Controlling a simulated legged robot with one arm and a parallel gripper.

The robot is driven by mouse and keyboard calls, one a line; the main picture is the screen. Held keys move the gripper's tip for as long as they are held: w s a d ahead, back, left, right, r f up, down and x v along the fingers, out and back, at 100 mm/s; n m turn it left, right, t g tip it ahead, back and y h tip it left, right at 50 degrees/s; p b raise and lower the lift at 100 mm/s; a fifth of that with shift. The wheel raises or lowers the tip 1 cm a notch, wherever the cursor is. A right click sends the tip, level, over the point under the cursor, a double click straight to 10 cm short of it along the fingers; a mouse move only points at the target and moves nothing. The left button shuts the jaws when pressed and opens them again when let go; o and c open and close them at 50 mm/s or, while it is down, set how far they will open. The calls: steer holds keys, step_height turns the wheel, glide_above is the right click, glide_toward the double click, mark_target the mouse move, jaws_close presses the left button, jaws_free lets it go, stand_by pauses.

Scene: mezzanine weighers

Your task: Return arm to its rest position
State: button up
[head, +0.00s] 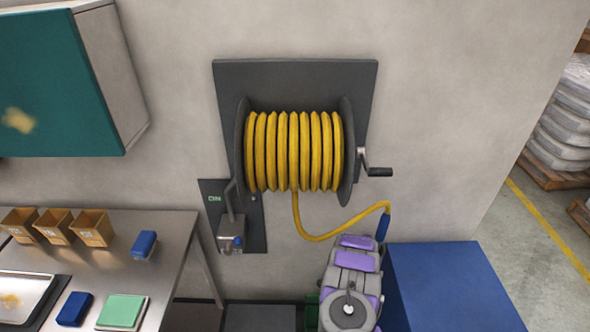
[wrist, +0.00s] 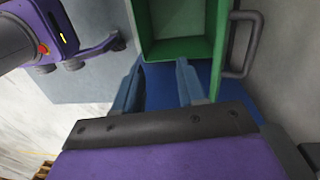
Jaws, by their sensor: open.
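My arm (head: 350,285), purple and grey, is at the bottom centre of the head view, close in front of the wall. In the wrist view my gripper (wrist: 159,78) has its two grey fingers apart, with nothing seen between them. Its fingers point toward a green open container (wrist: 178,48) and a blue surface (wrist: 158,88). I cannot tell whether they touch either one. In the head view I cannot make out the fingers.
A yellow hose reel (head: 295,150) hangs on the wall, its hose looping down beside my arm. A blue box (head: 450,285) stands right of the arm. A steel table (head: 180,235) with small boxes is at left, under a teal cabinet (head: 55,80). Open floor lies far right.

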steer(key=w+a+r+n+y, duration=0.1)
steer(key=a+r+n+y, duration=0.1)
steer(key=a+r, duration=0.6)
steer(key=s+a+r+n+b, duration=0.1)
steer(key=s+a+r+n, duration=0.15)
steer(key=r, duration=0.65)
steer(key=s+a+r+n+y+b, duration=0.1)
steer(key=s+r+n, duration=0.2)
steer(key=r, duration=0.6)
steer(key=s+a+r+n, duration=0.2)
steer(key=r+n, duration=0.1)
steer(key=r, duration=0.6)
steer(key=s+d+r+n+h+b, duration=0.1)
steer(key=s+d+r+n+b, duration=0.2)
steer(key=s+r, duration=0.8)
steer(key=s+d+r+n+h, duration=0.1)
steer(key=s+d+n, duration=0.1)
steer(key=s, duration=0.8)
steer(key=s+d+r+n+h, duration=0.1)
steer(key=s+d, duration=0.4)
steer(key=s, duration=0.6)
steer(key=shift+s+r+n+g, duration=0.25)
steer(key=shift+r+n+g, duration=0.05)
steer(key=shift+r+n, duration=0.3)
